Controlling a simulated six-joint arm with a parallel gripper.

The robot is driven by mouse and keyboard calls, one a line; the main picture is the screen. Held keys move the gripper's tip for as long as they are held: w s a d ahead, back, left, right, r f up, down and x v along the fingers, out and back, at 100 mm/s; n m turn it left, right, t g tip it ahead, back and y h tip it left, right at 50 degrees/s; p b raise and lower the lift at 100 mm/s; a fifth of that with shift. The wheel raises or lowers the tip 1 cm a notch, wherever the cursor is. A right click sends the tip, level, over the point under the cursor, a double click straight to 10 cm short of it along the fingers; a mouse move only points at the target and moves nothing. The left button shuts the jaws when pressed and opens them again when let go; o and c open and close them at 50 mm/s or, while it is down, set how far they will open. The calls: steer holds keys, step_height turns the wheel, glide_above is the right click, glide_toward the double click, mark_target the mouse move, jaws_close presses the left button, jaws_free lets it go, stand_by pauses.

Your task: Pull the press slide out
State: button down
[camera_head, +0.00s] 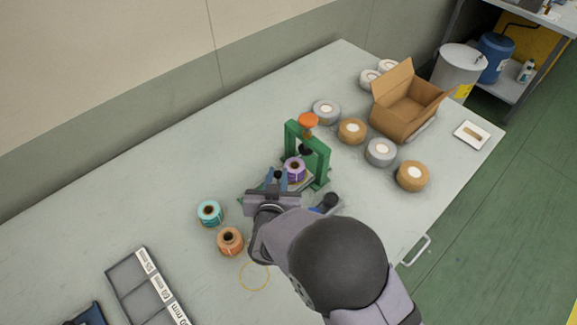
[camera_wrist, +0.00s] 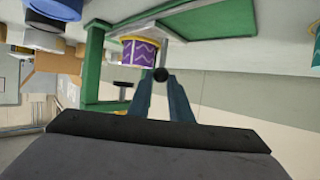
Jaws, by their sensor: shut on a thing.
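The green press (camera_head: 323,158) stands mid-table with an orange knob (camera_head: 308,121) on top and a dark pressing head below its crossbar. A purple roll (camera_head: 294,169) sits on the press slide (camera_head: 307,184) at the front of the frame; the roll also shows in the wrist view (camera_wrist: 140,53) with a pale zigzag band. My gripper (camera_head: 276,178) is at the front of the press, its blue fingers shut on the slide's black ball knob (camera_wrist: 161,74). The roll is close beyond the fingertips. My gripper hides part of the slide in the head view.
A teal roll (camera_head: 209,213) and an orange roll (camera_head: 230,241) stand left of my gripper. Several white and tan rolls and an open cardboard box (camera_head: 405,105) are behind and right. A grey divided tray (camera_head: 133,287) lies front left. A yellow ring (camera_head: 254,275) marks bare table.

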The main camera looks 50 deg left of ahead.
steer(key=s+p, duration=0.1)
steer(key=s, duration=0.8)
steer(key=shift+r, duration=0.1)
steer(key=shift+s, duration=0.35)
steer(key=c, duration=1.6)
jaws_free()
steer(key=shift+s, duration=0.15)
steer(key=shift+b+v, duration=0.65)
steer(key=shift+v, duration=2.95)
